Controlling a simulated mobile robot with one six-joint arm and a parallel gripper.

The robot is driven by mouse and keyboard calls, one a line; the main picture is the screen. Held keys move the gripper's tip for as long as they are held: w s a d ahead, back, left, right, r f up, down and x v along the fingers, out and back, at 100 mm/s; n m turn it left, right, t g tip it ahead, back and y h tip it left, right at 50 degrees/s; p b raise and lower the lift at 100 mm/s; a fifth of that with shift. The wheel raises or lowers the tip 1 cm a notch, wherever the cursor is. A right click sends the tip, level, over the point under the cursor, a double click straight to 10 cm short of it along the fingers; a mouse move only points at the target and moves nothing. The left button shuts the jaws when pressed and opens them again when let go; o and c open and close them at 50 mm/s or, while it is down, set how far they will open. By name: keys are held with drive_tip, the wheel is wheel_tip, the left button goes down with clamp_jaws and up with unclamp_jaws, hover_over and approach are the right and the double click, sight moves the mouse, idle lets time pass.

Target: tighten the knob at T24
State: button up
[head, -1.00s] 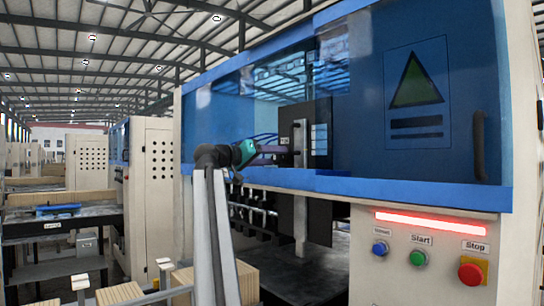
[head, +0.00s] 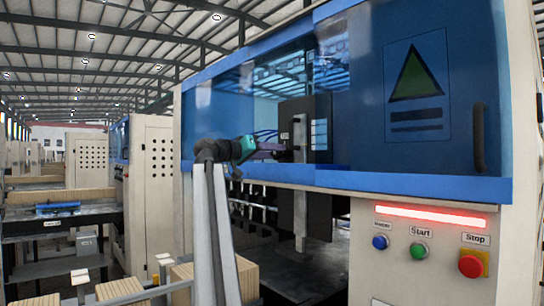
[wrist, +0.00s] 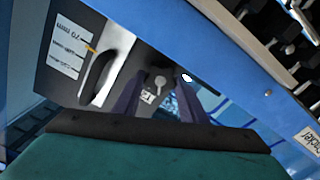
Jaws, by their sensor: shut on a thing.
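My gripper (head: 284,152) reaches through the opening in the blue machine front to a dark panel (head: 318,108). In the wrist view its two purple fingers (wrist: 161,80) are around a small pale knob (wrist: 160,81) on that panel, shut on it. The fingers partly frame the knob, and its contact with them is hard to see. A small white tag (wrist: 147,96) sits beside the knob; its letters are too small to read surely.
A curved handle (wrist: 98,77) and a white printed label (wrist: 66,47) are left of the knob. A blue rail (wrist: 235,60) runs along the right. In the head view, Start (head: 419,250) and Stop (head: 472,264) buttons are at lower right, below a lit red bar (head: 430,217).

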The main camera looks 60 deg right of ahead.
drive_tip(key=shift+f+m+b, duration=0.15)
drive_tip(key=shift+m+b, duration=0.25)
drive_tip(key=shift+b, duration=0.2)
drive_tip(key=shift+s+m+b, duration=0.1)
drive_tip(key=shift+m+b, duration=0.75)
drive_tip(key=shift+m, duration=1.35)
drive_tip(key=o, duration=1.1)
drive_tip(key=shift+c, duration=0.2)
drive_tip(key=shift+a, duration=0.1)
drive_tip(key=b+v, duration=0.4)
drive_tip(key=v, duration=0.9)
drive_tip(key=shift+a, duration=0.3)
